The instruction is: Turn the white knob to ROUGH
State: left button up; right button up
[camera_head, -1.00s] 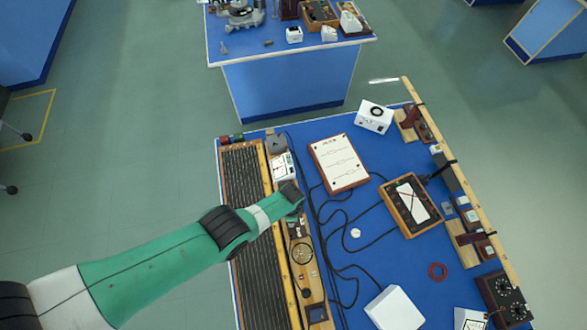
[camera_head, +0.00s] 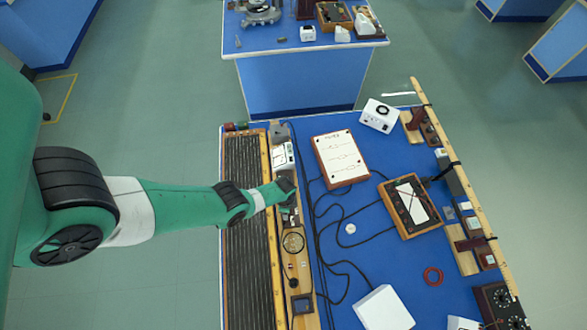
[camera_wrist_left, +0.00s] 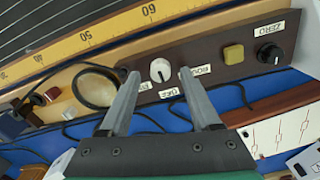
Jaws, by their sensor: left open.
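The white knob (camera_wrist_left: 160,70) sits on a dark control panel (camera_wrist_left: 226,60). A small dark mark on its face appears to point toward the OFF label (camera_wrist_left: 171,93). The ROUGH label (camera_wrist_left: 195,71) is upside down in the wrist view, by the right finger; another label, partly covered, is by the left finger. My left gripper (camera_wrist_left: 159,75) is open, its fingertips on either side of the knob; I cannot tell if they touch it. In the head view, my left gripper (camera_head: 287,190) is over the panel and hides the knob. My right gripper is not in view.
A black ZERO knob (camera_wrist_left: 269,54) and a yellow button (camera_wrist_left: 233,53) share the panel. A round lens (camera_wrist_left: 95,88) stands beside it. A ruled wooden scale (camera_wrist_left: 95,44) runs along one side. Cables and a white diagram board (camera_head: 341,158) lie on the blue bench.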

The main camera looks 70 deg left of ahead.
pick_arm(q)
jog(key=shift+f, duration=0.5)
grip_shut()
jog(key=shift+n, duration=0.4)
jog(key=n+b, duration=0.1)
jog(key=n, duration=1)
jog(key=shift+a, duration=0.1)
dwell(0.4)
